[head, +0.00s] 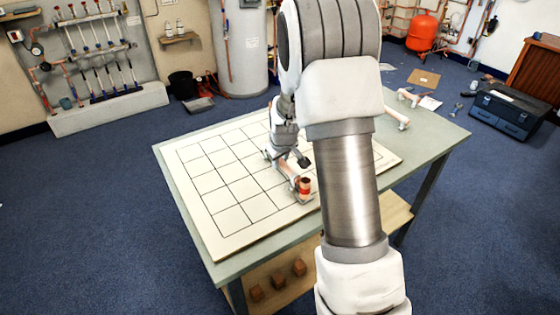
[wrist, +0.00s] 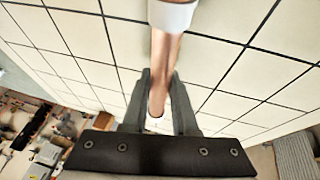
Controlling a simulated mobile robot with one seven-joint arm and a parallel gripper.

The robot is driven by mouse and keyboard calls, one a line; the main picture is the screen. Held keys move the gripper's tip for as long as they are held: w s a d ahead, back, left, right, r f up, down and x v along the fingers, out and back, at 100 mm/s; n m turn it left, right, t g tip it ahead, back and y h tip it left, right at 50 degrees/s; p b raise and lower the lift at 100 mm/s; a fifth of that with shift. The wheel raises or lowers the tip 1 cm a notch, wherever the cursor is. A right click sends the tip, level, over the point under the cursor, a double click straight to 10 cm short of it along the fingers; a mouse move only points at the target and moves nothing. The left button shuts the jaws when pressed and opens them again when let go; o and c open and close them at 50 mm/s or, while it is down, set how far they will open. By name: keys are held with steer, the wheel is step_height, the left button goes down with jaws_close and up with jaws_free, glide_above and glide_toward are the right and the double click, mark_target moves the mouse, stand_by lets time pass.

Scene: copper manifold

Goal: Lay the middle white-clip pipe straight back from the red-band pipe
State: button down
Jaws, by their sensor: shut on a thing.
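My gripper (head: 297,160) is low over the gridded white board (head: 235,218), near its right side. In the wrist view my gripper (wrist: 161,88) is shut on a copper pipe (wrist: 166,55) with a white clip (wrist: 172,15) at its far end. The held pipe also shows in the head view (head: 284,168), partly hidden by the gripper. I cannot tell whether the two touch.
Two other pipes with white ends lie on the table's right part, one behind my arm (head: 398,119) and one farther back (head: 408,96). The board's left squares are clear. Brown blocks (head: 278,282) sit on the shelf below. A toolbox (head: 506,109) stands on the floor at right.

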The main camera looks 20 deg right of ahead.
steer(key=shift+f+b, duration=0.35)
steer(key=shift+f, duration=0.05)
steer(key=c, duration=0.6)
jaws_free()
steer(key=shift+r+p, duration=2.85)
steer(key=shift+r, duration=1.65)
